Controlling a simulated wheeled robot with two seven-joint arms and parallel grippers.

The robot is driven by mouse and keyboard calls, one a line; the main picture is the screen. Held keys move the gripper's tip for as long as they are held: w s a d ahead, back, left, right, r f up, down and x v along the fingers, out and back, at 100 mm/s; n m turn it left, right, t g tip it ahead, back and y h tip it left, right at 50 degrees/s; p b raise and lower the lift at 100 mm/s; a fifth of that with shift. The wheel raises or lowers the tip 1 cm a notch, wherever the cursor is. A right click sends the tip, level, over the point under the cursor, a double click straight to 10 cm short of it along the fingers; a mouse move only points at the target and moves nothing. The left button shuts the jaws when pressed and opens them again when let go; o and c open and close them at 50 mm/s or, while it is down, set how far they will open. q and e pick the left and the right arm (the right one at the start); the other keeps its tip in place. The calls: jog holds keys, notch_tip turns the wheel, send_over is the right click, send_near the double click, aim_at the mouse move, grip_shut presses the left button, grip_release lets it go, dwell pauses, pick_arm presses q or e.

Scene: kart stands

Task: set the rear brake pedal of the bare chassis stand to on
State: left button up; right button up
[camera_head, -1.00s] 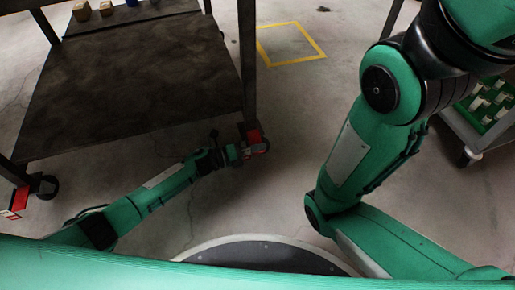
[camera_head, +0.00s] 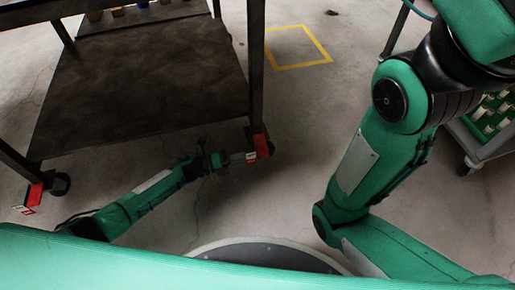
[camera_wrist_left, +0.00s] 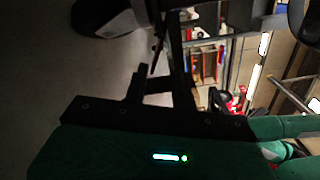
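A dark stand with a wide lower shelf (camera_head: 140,75) fills the upper left of the head view. A red pedal (camera_head: 261,146) with a pale label is at the foot of its near right leg. Another red pedal (camera_head: 34,194) is at the near left leg, beside a black caster. I cannot tell either pedal's setting. My left gripper (camera_head: 222,161) is low over the floor, just left of the right-hand pedal, and seems apart from it. In the left wrist view its dark fingers (camera_wrist_left: 160,75) show dimly; their opening is unclear. My right gripper is out of view.
A cart with a green tray (camera_head: 490,118) is at the right, beyond my right arm. The floor between is clear.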

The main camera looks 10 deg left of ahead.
pick_arm(q)
jog(key=p+v, duration=0.2)
jog(key=v, duration=0.5)
dwell(0.4)
